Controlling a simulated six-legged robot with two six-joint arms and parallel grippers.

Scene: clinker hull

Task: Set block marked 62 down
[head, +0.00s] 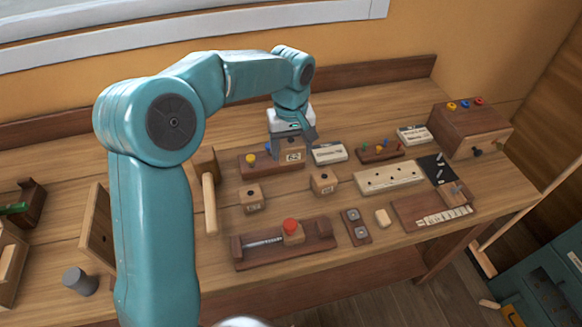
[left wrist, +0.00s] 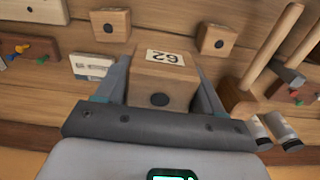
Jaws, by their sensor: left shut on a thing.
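The block marked 62 (head: 292,157) is a wooden cube with a pale label. My left gripper (head: 291,146) is shut on it from above. In the left wrist view the block (left wrist: 163,88) sits between the two fingers, its label upside down and a dark round spot on the face nearest the camera. In the head view the block overlaps the right part of a dark wooden board (head: 258,170) with a yellow knob. I cannot tell whether the block touches a surface beneath it. My right gripper is not in view.
Two similar blocks (head: 252,197) (head: 324,182) stand in front on the bench. A white-labelled box (head: 329,153) is close on the right. A wooden mallet (head: 210,200) lies left, and a clamp-like fixture with a red knob (head: 285,243) is nearer the front edge. Bare bench shows between them.

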